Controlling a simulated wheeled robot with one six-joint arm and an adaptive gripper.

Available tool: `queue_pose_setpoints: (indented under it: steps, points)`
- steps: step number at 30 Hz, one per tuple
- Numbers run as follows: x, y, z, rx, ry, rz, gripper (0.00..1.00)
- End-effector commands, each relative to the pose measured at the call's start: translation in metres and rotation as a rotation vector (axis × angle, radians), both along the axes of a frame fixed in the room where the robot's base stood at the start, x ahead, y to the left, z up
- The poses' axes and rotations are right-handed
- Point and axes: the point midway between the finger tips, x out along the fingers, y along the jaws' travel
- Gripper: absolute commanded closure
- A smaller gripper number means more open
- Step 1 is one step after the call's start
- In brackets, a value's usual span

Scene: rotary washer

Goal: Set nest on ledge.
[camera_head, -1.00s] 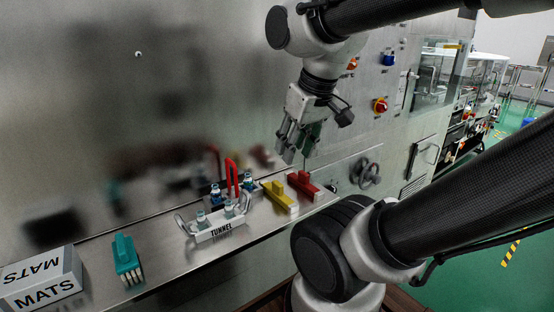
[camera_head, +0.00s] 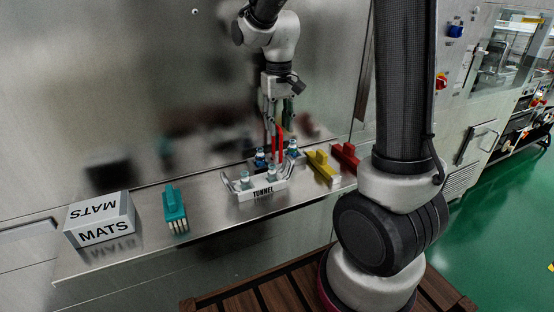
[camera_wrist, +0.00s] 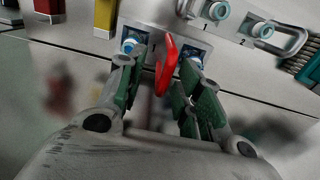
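The nest appears to be the small grey rack with a red upright handle (camera_head: 278,145) and blue-and-white capped vials, behind the white tray marked TUNNEL (camera_head: 262,191). In the wrist view the red handle (camera_wrist: 167,65) stands between two vials. The ledge (camera_head: 210,208) is the steel shelf along the wall, and the nest is on it. My gripper (camera_head: 273,132) points down over the nest. In the wrist view its green-padded fingers (camera_wrist: 162,88) are apart, one on each side of the red handle, with gaps visible. The nest's base is partly hidden behind the tray.
The TUNNEL tray holds vials and has wire handles. A yellow block (camera_head: 321,166) and a red block (camera_head: 345,157) lie to the right. A teal brush-like tool (camera_head: 175,208) and a MATS box (camera_head: 100,219) are to the left. Bare ledge lies between tool and tray.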

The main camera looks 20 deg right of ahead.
Motion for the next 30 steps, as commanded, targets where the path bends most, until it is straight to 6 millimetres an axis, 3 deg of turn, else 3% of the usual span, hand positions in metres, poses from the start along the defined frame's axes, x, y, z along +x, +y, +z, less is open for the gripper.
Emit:
queue_pose_setpoints:
  steps: [9,18,20,24,30]
  points:
    - [-0.002,0.006,-0.046,0.000,0.003,0.001,0.65]
    - [-0.001,0.006,-0.053,0.000,-0.002,0.000,0.65]
    - [-0.001,0.006,-0.053,0.000,-0.002,0.000,0.72]
    - [-0.001,0.006,-0.053,0.000,-0.002,0.000,0.98]
    - [-0.001,0.006,-0.053,0.000,-0.002,0.000,1.00]
